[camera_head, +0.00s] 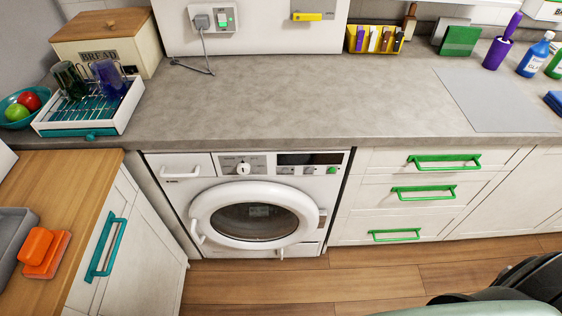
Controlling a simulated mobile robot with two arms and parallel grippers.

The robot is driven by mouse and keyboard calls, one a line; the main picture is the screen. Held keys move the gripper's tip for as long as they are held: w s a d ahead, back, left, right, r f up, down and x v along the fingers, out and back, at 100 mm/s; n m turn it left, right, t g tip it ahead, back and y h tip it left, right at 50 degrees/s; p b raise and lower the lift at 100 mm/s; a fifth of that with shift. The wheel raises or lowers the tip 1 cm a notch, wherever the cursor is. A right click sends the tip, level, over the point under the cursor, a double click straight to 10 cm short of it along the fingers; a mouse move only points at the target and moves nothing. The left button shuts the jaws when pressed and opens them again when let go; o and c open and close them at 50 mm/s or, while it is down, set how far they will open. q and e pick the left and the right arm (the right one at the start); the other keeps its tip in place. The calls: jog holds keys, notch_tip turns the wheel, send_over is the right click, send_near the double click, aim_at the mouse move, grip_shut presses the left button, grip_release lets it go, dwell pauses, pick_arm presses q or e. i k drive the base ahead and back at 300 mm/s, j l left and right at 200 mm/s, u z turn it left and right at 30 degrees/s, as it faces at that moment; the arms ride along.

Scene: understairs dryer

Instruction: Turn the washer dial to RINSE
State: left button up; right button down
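A white washer (189,221) stands under the grey counter, its round door (254,216) shut. Its dial (243,168) is a small white round knob on a grey panel, left of the dark display (307,159). The marks around the dial are too small to read, so I cannot tell its setting. Neither of my grippers shows in this view. A dark and pale green rounded shape stands at the bottom right; no gripper fingers are visible on it.
The grey counter (290,100) above the washer has a clear middle. A dish rack (84,121) stands at its left end. Drawers with green handles (423,192) are right of the washer. A wooden worktop (78,185) juts forward at left. Wooden floor (290,285) is free ahead.

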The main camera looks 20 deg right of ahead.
aim_at(244, 167)
jog(key=k+l+u, duration=0.15)
jog(key=u, duration=0.2)
jog(key=k+l+u, duration=0.1)
jog(key=u, duration=0.3)
jog(key=k+u, duration=0.15)
jog(key=u, duration=0.2)
